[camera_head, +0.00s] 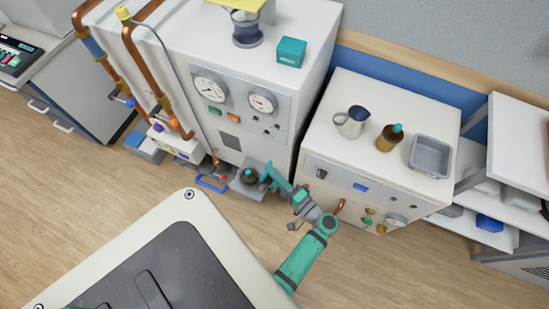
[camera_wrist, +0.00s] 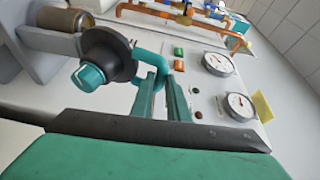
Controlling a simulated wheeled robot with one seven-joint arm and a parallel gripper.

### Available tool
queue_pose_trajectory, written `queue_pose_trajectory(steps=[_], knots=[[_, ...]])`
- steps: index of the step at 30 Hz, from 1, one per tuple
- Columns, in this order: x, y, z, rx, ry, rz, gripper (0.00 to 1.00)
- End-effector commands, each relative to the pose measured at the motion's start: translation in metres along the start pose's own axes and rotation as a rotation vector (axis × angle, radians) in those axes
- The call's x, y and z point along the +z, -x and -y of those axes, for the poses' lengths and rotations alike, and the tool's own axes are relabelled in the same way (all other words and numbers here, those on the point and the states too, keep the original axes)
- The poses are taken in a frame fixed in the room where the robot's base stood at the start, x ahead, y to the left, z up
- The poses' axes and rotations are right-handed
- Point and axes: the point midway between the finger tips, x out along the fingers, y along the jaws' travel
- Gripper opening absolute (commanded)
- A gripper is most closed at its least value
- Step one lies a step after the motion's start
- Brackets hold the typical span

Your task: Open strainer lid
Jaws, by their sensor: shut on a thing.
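The strainer's dark round lid (camera_wrist: 108,52) with a teal knob (camera_wrist: 88,77) shows at the left of the wrist view. A curved teal handle (camera_wrist: 150,57) runs from its side. My gripper (camera_wrist: 163,84) is shut on this handle, its two teal fingers reaching up from below. In the head view, the dark strainer (camera_head: 249,177) sits low at the front of the white gauge cabinet, and my gripper (camera_head: 268,174) is at its right side. I cannot tell whether the lid is seated or lifted.
The white cabinet (camera_head: 232,144) with dials stands behind the strainer. A blue-handled part (camera_head: 211,184) lies just left. Open wooden floor lies in front.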

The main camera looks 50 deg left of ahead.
Motion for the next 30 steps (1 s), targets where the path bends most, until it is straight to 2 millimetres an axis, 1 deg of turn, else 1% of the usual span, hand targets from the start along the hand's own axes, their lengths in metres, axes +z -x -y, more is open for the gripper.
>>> queue_pose_trajectory(steps=[1, 7, 8, 9, 10, 19, 22, 26, 30], knots=[[0.004, 0.0, -0.008, 0.014, -0.009, 0.001, 0.0], [0.004, 0.0, -0.008, 0.015, -0.012, 0.0, 0.0], [0.004, 0.0, -0.009, 0.015, -0.012, 0.0, 0.22], [0.004, 0.0, -0.008, 0.015, -0.011, 0.0, 0.31], [0.004, 0.0, -0.008, 0.014, -0.011, 0.001, 0.33], [0.002, 0.001, -0.005, 0.01, -0.007, -0.001, 0.33], [0.002, 0.004, -0.005, 0.009, -0.006, -0.002, 0.33], [0.001, 0.019, -0.005, 0.01, -0.007, -0.005, 0.33], [0.001, 0.045, -0.005, 0.01, -0.007, -0.007, 0.33]])
